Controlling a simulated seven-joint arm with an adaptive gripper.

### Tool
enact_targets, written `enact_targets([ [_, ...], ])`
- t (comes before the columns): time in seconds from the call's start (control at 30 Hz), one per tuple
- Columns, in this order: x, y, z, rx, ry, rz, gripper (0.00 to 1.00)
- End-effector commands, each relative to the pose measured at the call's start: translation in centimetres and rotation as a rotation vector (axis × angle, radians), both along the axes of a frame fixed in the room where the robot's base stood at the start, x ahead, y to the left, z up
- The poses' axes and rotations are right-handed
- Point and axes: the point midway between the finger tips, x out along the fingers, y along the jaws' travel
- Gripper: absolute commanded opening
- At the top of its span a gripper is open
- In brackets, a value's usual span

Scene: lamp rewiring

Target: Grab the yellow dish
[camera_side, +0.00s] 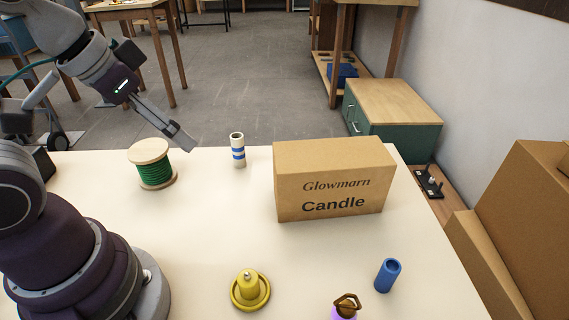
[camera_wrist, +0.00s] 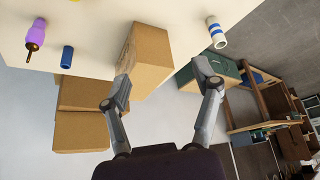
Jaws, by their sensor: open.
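The yellow dish (camera_side: 262,302) stands near the front of the cream table in the side view. A yellow stub with a small pale tip rises from its middle. In the wrist view only a sliver of yellow shows at the top edge, too little to tell what it is.
A Glowmarn Candle box (camera_side: 325,190) stands at the table's right. A green wire spool (camera_side: 154,168) and a striped tube (camera_side: 237,150) stand at the back. A blue tube (camera_side: 387,275) and a purple-handled tool (camera_wrist: 38,32) are right of the dish. The table's centre is clear.

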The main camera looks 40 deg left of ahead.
Motion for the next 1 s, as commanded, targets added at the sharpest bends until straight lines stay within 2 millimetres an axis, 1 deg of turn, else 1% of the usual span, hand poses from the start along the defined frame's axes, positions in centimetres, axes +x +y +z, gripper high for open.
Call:
enact_targets([
  [0.17,0.0,0.0,0.0,0.000,0.000,-0.001,0.64],
  [0.27,0.4,-0.9,-0.5,0.019,0.040,-0.080,0.64],
  [0.37,1.2,-3.6,-2.1,0.082,0.150,-0.326,0.64],
  [0.43,1.4,-6.1,-3.8,0.137,0.234,-0.539,0.64],
  [0.5,1.2,-8.4,-5.6,0.186,0.306,-0.737,0.64],
  [0.6,0.5,-11.0,-7.9,0.242,0.383,-0.960,0.64],
  [0.63,0.2,-11.5,-8.4,0.254,0.399,-1.008,0.64],
  [0.7,-0.2,-12.3,-9.3,0.272,0.426,-1.085,0.64],
  [0.77,-0.5,-12.6,-10.1,0.280,0.439,-1.118,0.64],
  [0.9,-0.6,-12.6,-12.9,0.282,0.445,-1.124,0.64],
  [1.0,-0.5,-12.5,-14.4,0.281,0.442,-1.122,0.64],
])
